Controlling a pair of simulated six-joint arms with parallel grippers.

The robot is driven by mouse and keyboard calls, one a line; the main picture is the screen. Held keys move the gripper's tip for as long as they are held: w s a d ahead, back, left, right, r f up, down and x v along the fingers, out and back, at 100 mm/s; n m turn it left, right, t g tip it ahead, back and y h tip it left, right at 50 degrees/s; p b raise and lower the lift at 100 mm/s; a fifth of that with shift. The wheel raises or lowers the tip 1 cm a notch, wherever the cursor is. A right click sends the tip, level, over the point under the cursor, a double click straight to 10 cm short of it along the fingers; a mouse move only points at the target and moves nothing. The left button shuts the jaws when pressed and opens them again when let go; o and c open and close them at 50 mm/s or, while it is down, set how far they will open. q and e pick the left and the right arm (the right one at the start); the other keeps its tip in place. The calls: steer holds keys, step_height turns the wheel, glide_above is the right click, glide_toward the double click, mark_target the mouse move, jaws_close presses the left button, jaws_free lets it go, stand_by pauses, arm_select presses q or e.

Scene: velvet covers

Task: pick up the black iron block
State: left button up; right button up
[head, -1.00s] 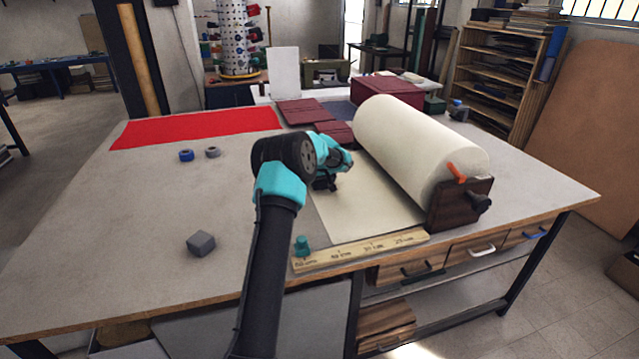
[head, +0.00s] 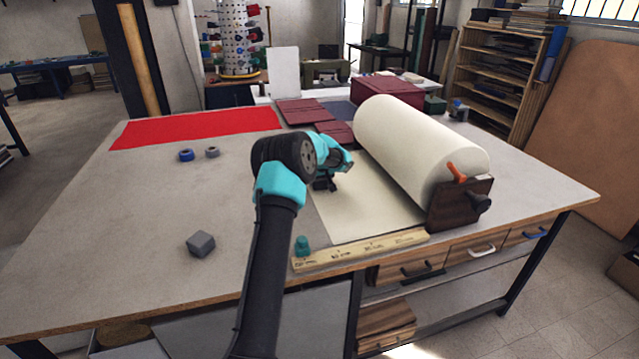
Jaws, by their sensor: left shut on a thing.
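My left gripper (head: 328,180) is low over the cream paper sheet (head: 365,212), beside the big paper roll. It is shut on a small dark thing that looks like the black iron block. The thing is mostly hidden by my gripper and wrist, and I cannot tell whether it touches the paper. A separate grey block (head: 201,244) sits on the table's left front part, well apart from my gripper. My right gripper is not in view.
The paper roll (head: 415,140) on its wooden stand is close on the right. A wooden ruler (head: 365,249) and a teal piece (head: 302,246) are at the front edge. Blue (head: 186,155) and grey (head: 212,152) rings and a red cloth (head: 200,128) lie at left. The left table top is mostly clear.

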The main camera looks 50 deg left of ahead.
arm_select(q)
steer(key=shift+r, duration=0.1)
steer(key=shift+c, duration=0.3)
steer(key=shift+r, duration=0.15)
steer(key=shift+r, duration=1.65)
steer(key=s+d, duration=0.3)
steer(key=d, duration=0.1)
steer(key=s+d+r, duration=0.1)
steer(key=s+d, duration=0.6)
steer(key=d, duration=0.1)
steer(key=shift+s+r, duration=0.15)
steer(key=shift+s, duration=0.15)
